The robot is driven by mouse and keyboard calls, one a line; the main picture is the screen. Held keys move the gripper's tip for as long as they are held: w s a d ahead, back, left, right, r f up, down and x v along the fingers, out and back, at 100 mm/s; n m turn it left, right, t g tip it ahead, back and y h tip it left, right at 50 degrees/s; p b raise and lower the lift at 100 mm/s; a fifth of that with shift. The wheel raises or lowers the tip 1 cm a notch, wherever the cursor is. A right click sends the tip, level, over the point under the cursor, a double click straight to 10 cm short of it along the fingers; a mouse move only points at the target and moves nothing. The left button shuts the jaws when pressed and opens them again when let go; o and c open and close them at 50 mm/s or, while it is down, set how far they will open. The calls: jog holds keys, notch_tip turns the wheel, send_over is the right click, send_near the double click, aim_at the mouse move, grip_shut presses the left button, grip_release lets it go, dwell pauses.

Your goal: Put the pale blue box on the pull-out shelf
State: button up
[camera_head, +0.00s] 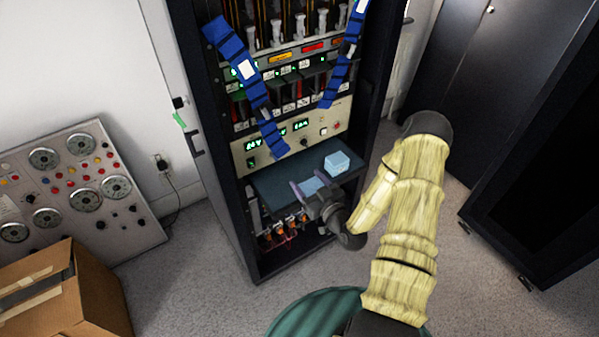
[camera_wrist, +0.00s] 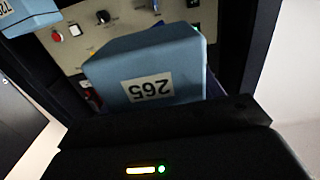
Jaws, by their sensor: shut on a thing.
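My gripper (camera_head: 311,187) is shut on a pale blue box (camera_head: 312,186) at the front of the pull-out shelf (camera_head: 272,187). I cannot tell whether this box touches the shelf or hangs just above it. In the wrist view the held box (camera_wrist: 150,72) fills the middle, with an upside-down label "265". Most of the fingers are hidden there. A second pale blue box (camera_head: 337,162) stands on the shelf's right part, apart from the held one. A labelled blue box also shows at the wrist view's top left corner (camera_wrist: 30,14).
The shelf sticks out of a dark rack (camera_head: 187,80), below a beige panel with green displays (camera_head: 293,135). Blue straps (camera_head: 246,70) hang in front of the rack. Wires and orange parts (camera_head: 283,229) sit below the shelf. A cardboard box (camera_head: 85,295) and dial panel (camera_head: 80,185) stand left.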

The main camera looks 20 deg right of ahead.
aim_at(317, 186)
jog(key=shift+w+d+f+n+g+y+b, duration=0.25)
jog(key=shift+d+f+n+y+b, duration=0.25)
jog(key=shift+b, duration=1.8)
jog(key=shift+w+d+f+n+g+y+b, duration=0.2)
jog(key=shift+f+y+b, duration=0.35)
jog(key=shift+b, duration=1.7)
jog(key=b, duration=0.3)
jog(key=shift+d+b, duration=0.25)
jog(key=shift+b, duration=0.1)
jog(key=b, duration=0.5)
jog(key=shift+s+d+b, duration=0.3)
jog(key=shift+s, duration=0.1)
jog(key=b+v, duration=0.1)
jog(key=b, duration=0.4)
jog(key=shift+s, duration=0.3)
jog(key=s+b, duration=0.2)
jog(key=b, duration=0.4)
jog(key=shift+s+d+f+h, duration=0.1)
jog(key=shift+d+h, duration=0.05)
jog(key=shift+h, duration=0.1)
jog(key=shift+m+t+h, duration=0.45)
jog(key=shift+m+h, duration=0.15)
jog(key=s+b, duration=0.4)
jog(key=b, duration=0.2)
jog(key=shift+s+d, duration=0.1)
jog(key=shift+d, duration=0.05)
jog(key=shift+r, duration=0.25)
